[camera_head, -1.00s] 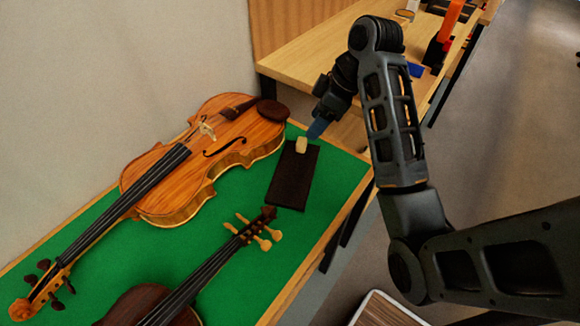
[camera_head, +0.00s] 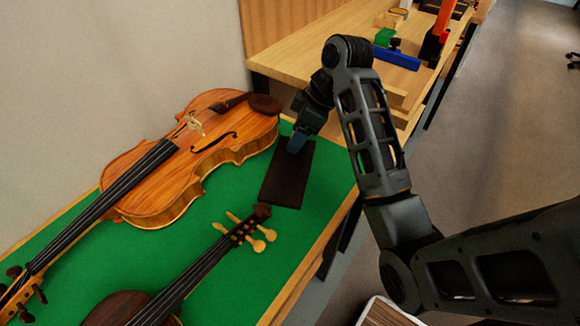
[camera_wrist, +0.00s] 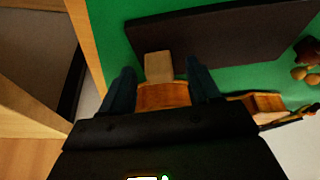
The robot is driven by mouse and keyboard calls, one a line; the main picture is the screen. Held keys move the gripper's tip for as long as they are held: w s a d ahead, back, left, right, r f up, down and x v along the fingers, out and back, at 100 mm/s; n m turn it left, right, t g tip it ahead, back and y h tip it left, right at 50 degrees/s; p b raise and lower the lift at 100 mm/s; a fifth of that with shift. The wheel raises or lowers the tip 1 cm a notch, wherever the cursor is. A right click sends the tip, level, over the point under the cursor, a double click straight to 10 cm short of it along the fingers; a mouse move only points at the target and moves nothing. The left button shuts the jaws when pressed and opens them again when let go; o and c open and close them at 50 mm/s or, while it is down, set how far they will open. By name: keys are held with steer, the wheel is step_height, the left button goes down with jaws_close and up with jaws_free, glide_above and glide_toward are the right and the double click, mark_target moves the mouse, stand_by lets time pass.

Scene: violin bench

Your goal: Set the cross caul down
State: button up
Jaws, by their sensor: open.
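A small pale wooden block (camera_wrist: 158,66), which looks like the cross caul, shows in the wrist view between my fingertips, overlapping the edge of a dark flat slab (camera_wrist: 225,35). My gripper (camera_wrist: 161,80) is open, with one finger on each side of the block; I cannot tell if either touches it. In the head view my gripper (camera_head: 296,146) is low over the far end of the slab (camera_head: 288,178) and hides the block. The slab lies on the green mat (camera_head: 215,262).
An orange-brown violin (camera_head: 200,150) lies left of the slab, close to my gripper. A darker violin (camera_head: 165,300) has its scroll near the slab's front end. A wooden bench (camera_head: 300,48) behind carries a blue tool (camera_head: 398,59) and a green block (camera_head: 384,37).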

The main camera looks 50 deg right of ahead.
jaws_close()
stand_by(0.5)
steer(key=shift+r, duration=0.1)
